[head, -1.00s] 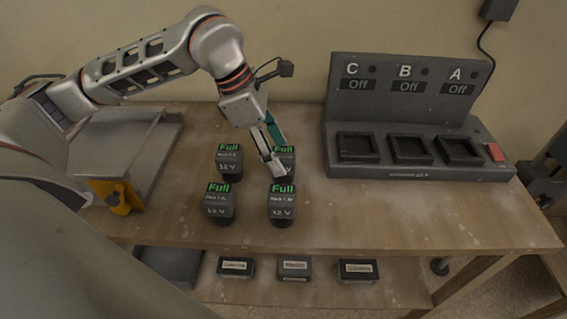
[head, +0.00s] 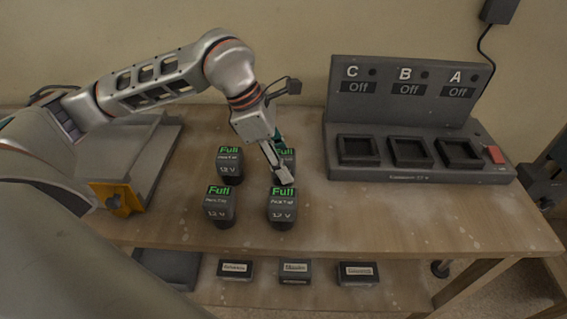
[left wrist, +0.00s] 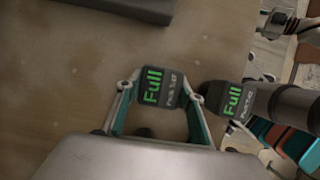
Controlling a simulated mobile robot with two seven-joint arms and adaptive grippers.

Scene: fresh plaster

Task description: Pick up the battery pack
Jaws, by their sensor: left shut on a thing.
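Several dark battery packs with green "Full" displays stand on the wooden workbench (head: 400,215). My left gripper (head: 281,178) is at the back right pack (head: 289,157), shut on its sides and partly covering it in the head view. In the left wrist view this pack (left wrist: 160,88) sits between the two teal-linked fingers. The front right pack (head: 283,207) stands just nearer than the gripper and shows right of it in the left wrist view (left wrist: 232,100). The back left pack (head: 230,165) and front left pack (head: 219,207) stand to the left. My right gripper is out of view.
A grey charger (head: 420,172) with three empty bays, labelled C, B and A, all "Off", stands at the right. A grey tray (head: 140,150) with a yellow part (head: 115,197) is at the left. Labelled boxes (head: 296,272) lie on the lower shelf. The bench's front right is clear.

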